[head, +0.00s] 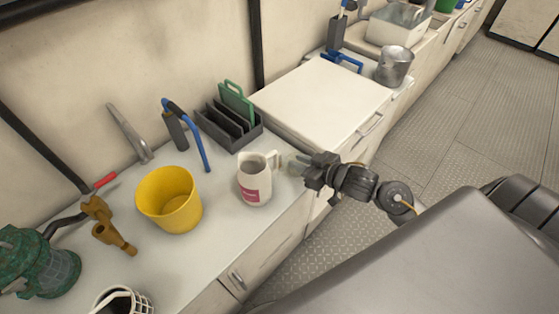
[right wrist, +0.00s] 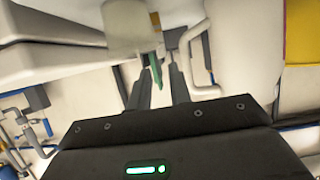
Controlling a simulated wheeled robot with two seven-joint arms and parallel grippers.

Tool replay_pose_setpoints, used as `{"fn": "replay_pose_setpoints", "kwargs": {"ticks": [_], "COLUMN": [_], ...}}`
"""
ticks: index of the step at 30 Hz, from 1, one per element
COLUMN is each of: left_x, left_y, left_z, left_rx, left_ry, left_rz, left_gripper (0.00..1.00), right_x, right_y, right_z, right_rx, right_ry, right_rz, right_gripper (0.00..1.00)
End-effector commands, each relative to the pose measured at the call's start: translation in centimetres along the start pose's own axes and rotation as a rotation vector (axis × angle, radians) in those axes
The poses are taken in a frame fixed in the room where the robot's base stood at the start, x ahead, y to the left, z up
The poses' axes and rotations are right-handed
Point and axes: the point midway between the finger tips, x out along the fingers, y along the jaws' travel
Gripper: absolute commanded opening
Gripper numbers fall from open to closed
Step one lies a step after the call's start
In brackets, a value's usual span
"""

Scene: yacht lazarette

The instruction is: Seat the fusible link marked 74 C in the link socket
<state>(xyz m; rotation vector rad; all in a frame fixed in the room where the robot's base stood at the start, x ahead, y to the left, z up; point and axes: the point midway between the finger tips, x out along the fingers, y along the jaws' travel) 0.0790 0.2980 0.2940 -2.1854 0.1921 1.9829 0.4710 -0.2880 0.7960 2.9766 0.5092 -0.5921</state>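I cannot make out a fusible link marked 74 C or a link socket in either view. My right gripper (head: 293,163) is beside the handle of a white mug (head: 254,190) with a pink label. In the right wrist view its two dark fingers (right wrist: 160,85) stand apart. A narrow green strip (right wrist: 155,68) shows in line with the gap between them, and a pale cream rounded thing (right wrist: 130,25) shows past the tips. I cannot tell whether either is between the fingers or behind them. My left gripper is not in view.
A yellow bucket (head: 169,203) stands left of the mug. A dark slotted rack (head: 228,131) with a green panel is behind it. Brass fittings (head: 113,238) and a green lantern-like object (head: 38,262) are at left. The white raised top (head: 318,100) at right is mostly clear.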

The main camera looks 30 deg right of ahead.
Motion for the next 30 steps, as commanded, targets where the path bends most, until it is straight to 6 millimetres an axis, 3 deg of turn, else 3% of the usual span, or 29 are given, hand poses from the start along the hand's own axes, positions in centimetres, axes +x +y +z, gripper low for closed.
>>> {"fn": "replay_pose_setpoints", "kwargs": {"ticks": [10,19,28,30], "left_x": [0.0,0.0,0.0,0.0], "left_y": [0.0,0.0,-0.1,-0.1], "left_z": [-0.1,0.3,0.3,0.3], "left_rx": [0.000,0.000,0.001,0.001], "left_ry": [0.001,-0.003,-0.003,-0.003], "left_rz": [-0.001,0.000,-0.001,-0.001], "left_gripper": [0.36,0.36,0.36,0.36], "right_x": [1.8,5.9,6.5,6.5], "right_y": [-0.1,-0.2,-0.2,-0.2], "right_z": [0.0,0.1,0.1,0.1], "right_rx": [0.000,0.001,-0.002,-0.002], "right_ry": [0.000,-0.001,-0.001,-0.001], "right_rz": [-0.001,0.000,-0.001,-0.001], "right_gripper": [0.20,0.20,0.20,0.13]}}
